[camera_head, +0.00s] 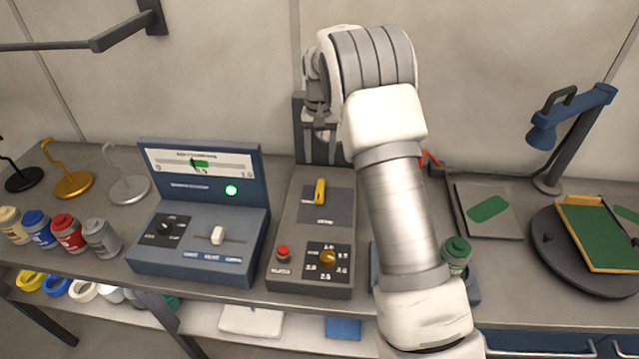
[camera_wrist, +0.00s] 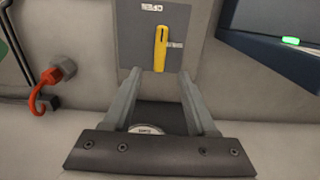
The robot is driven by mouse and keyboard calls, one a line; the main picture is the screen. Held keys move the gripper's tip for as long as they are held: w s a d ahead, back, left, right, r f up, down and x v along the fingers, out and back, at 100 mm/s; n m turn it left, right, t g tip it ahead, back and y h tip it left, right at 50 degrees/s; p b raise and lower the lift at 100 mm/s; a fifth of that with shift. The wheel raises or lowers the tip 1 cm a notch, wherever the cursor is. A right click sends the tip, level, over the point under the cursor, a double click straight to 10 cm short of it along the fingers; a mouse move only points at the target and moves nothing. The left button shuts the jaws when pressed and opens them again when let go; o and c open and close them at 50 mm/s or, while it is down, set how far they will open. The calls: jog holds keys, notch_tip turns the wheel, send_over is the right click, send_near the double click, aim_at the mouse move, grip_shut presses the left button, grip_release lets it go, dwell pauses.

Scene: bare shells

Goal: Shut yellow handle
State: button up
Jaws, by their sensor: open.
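The yellow handle (camera_head: 320,191) is a slim lever on a dark grey square plate (camera_head: 343,206) on the top of the grey control box (camera_head: 288,222). In the wrist view the yellow handle (camera_wrist: 160,48) lies in line with an upside-down label that reads OPEN (camera_wrist: 152,8). A second small label to its right is too small to read. My gripper (camera_head: 320,138) is behind the handle, near the box's back column. In the wrist view my gripper (camera_wrist: 158,78) is open and empty, its fingertips just short of the handle's near end and apart from it.
A blue console (camera_head: 190,262) with a slider stands left of the box. A red button (camera_head: 283,251) and an orange knob (camera_head: 327,257) are on the box's front. A red hook-shaped part (camera_wrist: 42,98) is at the wrist view's left. Several jars stand far left.

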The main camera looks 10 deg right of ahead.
aim_at(320, 188)
notch_tip(320, 188, down, 11)
jog(key=shift+r+p, duration=0.2)
jog(key=shift+p, duration=0.35)
grip_shut()
